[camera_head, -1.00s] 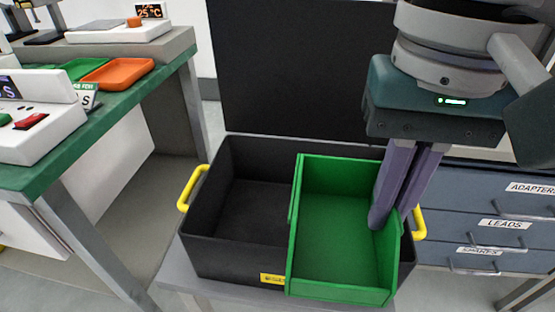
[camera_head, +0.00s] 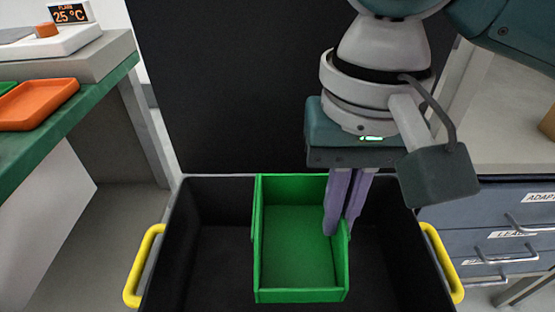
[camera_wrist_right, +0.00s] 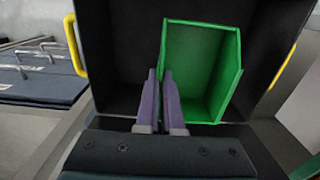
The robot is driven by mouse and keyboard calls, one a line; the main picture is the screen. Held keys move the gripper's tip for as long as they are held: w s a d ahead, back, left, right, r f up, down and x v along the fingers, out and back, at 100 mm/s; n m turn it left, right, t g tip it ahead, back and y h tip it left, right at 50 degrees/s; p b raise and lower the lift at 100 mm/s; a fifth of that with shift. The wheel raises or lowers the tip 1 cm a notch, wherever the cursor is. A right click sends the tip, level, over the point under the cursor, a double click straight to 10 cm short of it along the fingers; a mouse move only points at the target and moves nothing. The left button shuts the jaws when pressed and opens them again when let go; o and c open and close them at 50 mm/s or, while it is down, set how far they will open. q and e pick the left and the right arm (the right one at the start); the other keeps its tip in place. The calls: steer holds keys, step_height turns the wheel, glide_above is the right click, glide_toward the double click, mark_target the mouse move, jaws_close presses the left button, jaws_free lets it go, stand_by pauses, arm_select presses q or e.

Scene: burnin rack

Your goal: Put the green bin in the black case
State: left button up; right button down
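The black case (camera_head: 212,205) stands open with its lid (camera_head: 240,85) upright behind it. The green bin (camera_head: 297,295) is an open-topped tray inside the outline of the case's opening, near the middle; I cannot tell whether its base touches the case floor. My right gripper (camera_head: 340,225) points down, its purple fingers closed on the bin's right side wall. In the right wrist view the bin (camera_wrist_right: 205,70) shows with its wall between the fingertips (camera_wrist_right: 161,75). My left gripper is out of view.
Yellow handles stick out at the case's left (camera_head: 143,265) and right (camera_head: 442,262). A green-topped bench (camera_head: 90,90) with an orange tray (camera_head: 38,103) stands at the left. A grey drawer cabinet (camera_head: 500,235) is at the right. Case floor shows on both sides of the bin.

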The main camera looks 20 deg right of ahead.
mark_target(331, 244)
step_height(331, 244, down, 8)
steer(key=b, duration=0.3)
steer(key=shift+f, duration=0.25)
step_height(331, 244, down, 4)
steer(key=shift+f+b, duration=0.2)
steer(key=shift+b, duration=0.9)
steer(key=shift+r, duration=0.1)
steer(key=c, duration=1.1)
jaws_free()
steer(key=shift+o, duration=0.2)
